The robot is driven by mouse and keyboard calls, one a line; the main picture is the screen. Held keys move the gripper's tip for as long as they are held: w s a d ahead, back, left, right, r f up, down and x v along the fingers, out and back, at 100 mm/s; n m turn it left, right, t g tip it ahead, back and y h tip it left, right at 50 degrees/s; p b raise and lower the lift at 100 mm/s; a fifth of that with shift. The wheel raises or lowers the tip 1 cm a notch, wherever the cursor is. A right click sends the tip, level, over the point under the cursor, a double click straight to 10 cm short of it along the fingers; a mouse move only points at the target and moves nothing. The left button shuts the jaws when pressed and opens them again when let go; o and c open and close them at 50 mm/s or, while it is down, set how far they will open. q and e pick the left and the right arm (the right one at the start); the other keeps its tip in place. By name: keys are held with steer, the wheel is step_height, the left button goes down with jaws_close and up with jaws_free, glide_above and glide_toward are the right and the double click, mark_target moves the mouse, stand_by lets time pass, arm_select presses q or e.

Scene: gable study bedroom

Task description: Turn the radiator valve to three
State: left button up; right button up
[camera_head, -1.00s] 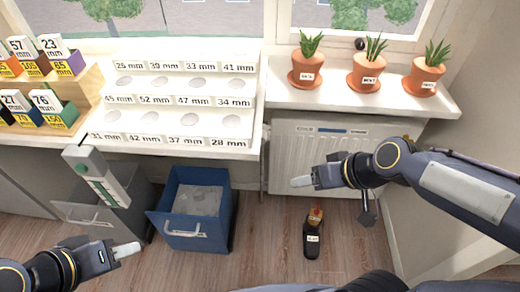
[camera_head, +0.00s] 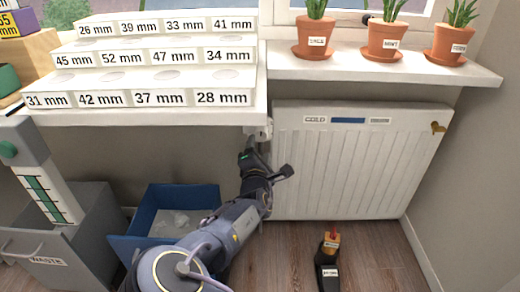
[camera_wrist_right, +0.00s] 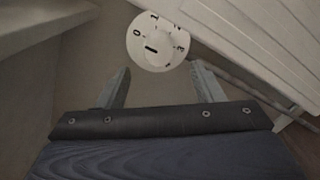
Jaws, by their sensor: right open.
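The radiator valve shows in the wrist view as a round white dial (camera_wrist_right: 157,42) with 0, 1, 2 and 3 around its rim. A short dark mark sits on its knob, left of centre; I cannot tell for sure which number it points to. In the head view the white valve (camera_head: 263,131) is at the radiator's left end, under the sill. My right gripper (camera_wrist_right: 161,85) is open and empty, its two fingers apart and just short of the dial. In the head view the right gripper (camera_head: 250,160) is just below the valve. My left gripper is out of view.
The white radiator (camera_head: 345,160) stands right of the valve. The stepped display (camera_head: 150,75) overhangs to the left. A blue bin (camera_head: 160,210) and a grey waste bin (camera_head: 75,240) stand below it. A dark bottle (camera_head: 327,265) stands on the floor. Potted plants (camera_head: 390,38) line the sill.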

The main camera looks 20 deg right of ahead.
mark_target(260, 137)
steer(key=b+x, duration=0.2)
steer(key=x, duration=0.5)
steer(key=shift+a, duration=0.15)
steer(key=shift+w+r, duration=0.1)
steer(key=shift+w, duration=0.25)
steer(key=shift+c, duration=0.4)
steer(key=c, duration=0.9)
